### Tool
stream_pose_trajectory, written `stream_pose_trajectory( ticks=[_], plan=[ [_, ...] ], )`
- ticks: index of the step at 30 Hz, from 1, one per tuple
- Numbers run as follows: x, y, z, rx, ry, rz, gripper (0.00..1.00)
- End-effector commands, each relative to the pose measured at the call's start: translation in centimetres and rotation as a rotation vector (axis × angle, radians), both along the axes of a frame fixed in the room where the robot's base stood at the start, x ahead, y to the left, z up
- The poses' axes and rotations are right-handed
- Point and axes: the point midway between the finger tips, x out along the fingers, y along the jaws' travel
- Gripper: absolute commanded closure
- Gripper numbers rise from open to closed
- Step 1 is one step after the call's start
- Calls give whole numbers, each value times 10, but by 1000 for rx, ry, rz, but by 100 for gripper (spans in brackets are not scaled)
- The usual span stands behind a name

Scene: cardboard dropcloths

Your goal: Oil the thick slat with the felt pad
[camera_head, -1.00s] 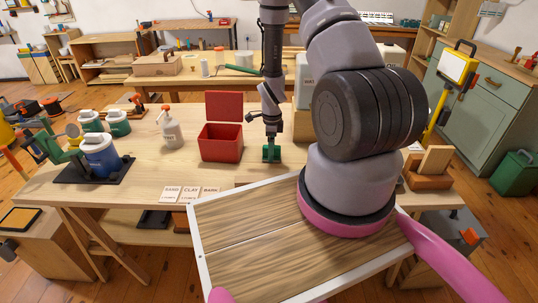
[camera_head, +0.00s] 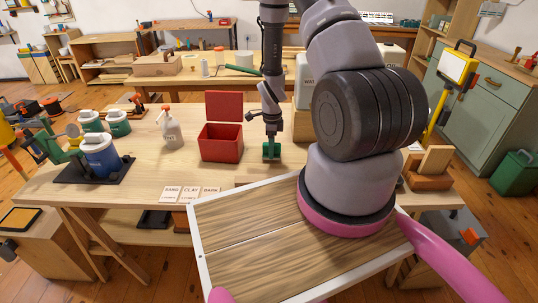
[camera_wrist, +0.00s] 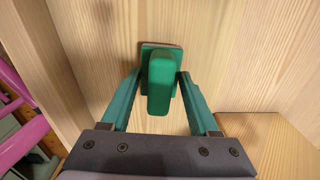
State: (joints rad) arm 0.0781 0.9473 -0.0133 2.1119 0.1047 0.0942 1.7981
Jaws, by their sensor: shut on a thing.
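My gripper (camera_head: 272,153) is over the middle of the workbench, beside the red box. In the wrist view its two teal fingers (camera_wrist: 153,92) are shut on a green block-shaped handle with a wider base plate, which I take for the felt pad (camera_wrist: 160,80). The pad's underside is hidden, and I cannot tell whether it touches the pale wood behind it. A low wooden piece (camera_head: 262,181), perhaps the thick slat, shows at the bench's front edge, partly hidden by the white-rimmed board in front.
An open red box (camera_head: 220,148) stands left of my gripper, with a spray bottle (camera_head: 170,130) and a blue-and-white tub (camera_head: 100,158) farther left. Sand, clay and bark cards (camera_head: 190,194) lie at the front. A wooden stand (camera_head: 430,168) is at the right.

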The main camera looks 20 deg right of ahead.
Motion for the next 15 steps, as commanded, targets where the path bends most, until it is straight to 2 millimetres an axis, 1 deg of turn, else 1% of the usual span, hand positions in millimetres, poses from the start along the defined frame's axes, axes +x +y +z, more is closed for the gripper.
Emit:
stream_pose_trajectory(
  ticks=[15],
  plan=[
    [0, 1, 42, 0, 0, 0, 100]
  ],
)
